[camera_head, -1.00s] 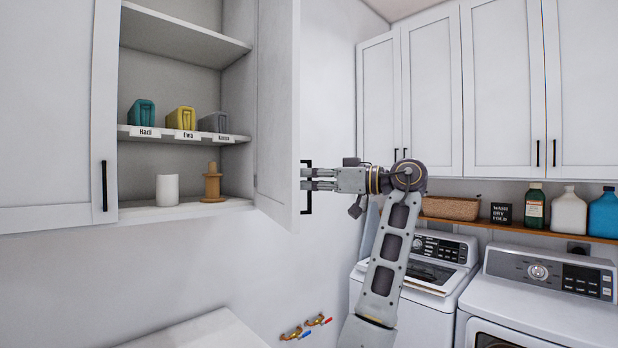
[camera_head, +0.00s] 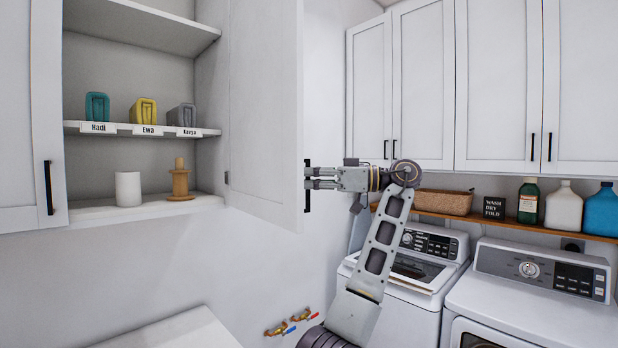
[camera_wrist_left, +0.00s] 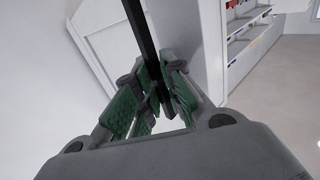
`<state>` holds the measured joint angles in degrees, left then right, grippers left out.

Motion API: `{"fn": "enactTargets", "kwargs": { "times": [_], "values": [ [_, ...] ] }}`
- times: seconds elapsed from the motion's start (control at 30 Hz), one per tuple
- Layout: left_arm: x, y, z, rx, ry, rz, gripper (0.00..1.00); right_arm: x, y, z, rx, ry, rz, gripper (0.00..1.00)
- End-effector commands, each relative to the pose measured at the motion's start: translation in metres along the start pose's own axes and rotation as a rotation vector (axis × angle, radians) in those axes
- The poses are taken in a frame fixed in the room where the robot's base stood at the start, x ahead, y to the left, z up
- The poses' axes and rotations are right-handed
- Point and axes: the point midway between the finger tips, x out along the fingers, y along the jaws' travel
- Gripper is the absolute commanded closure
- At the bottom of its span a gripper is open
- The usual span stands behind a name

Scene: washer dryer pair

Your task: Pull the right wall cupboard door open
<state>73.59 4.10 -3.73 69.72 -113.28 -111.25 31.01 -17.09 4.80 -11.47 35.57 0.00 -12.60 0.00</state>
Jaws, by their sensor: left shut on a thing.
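The right wall cupboard door (camera_head: 265,110) is white and stands swung open, its hinge edge at the cupboard's right side. Its black bar handle (camera_head: 307,204) is at the door's free edge, low down. My left gripper (camera_head: 311,178) is shut on the handle, around its middle. In the left wrist view the dark handle (camera_wrist_left: 141,35) runs up from between the green-padded fingers (camera_wrist_left: 160,98). The open cupboard (camera_head: 150,75) shows its shelves. My right gripper is not in view.
The shelf (camera_head: 222,131) holds teal, yellow and grey items with name labels. A white cylinder (camera_head: 128,189) and a wooden spool (camera_head: 180,180) stand below. A washer (camera_head: 400,310) and dryer (camera_head: 530,312) are at right, under a bottle shelf (camera_head: 485,218) and closed cupboards (camera_head: 505,80).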

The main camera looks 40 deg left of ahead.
Motion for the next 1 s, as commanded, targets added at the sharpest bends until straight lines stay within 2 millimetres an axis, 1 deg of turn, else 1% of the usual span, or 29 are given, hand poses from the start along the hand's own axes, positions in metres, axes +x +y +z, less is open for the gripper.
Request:
{"fn": "enactTargets", "kwargs": {
  "times": [0.33,0.37,0.5,0.73,0.83,1.0],
  "values": [
    [-0.0001,0.0002,0.001,0.003,-0.001,-0.002,1.0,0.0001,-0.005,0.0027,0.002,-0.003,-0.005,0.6],
    [-0.0001,0.0001,0.001,0.003,-0.001,-0.002,0.88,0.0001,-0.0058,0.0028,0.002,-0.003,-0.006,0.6],
    [0.0,0.0001,0.0008,0.002,-0.001,-0.001,0.7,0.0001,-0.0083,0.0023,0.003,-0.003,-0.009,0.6],
    [0.0001,0.0001,0.0004,0.001,-0.001,-0.001,0.7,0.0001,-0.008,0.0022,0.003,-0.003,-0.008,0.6],
    [-0.0001,0.0001,0.0003,0.001,-0.001,-0.001,0.7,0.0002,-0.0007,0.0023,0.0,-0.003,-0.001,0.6],
    [-0.004,0.0003,0.0002,0.001,-0.001,-0.001,0.7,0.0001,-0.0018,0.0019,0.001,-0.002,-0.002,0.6]
  ]
}}
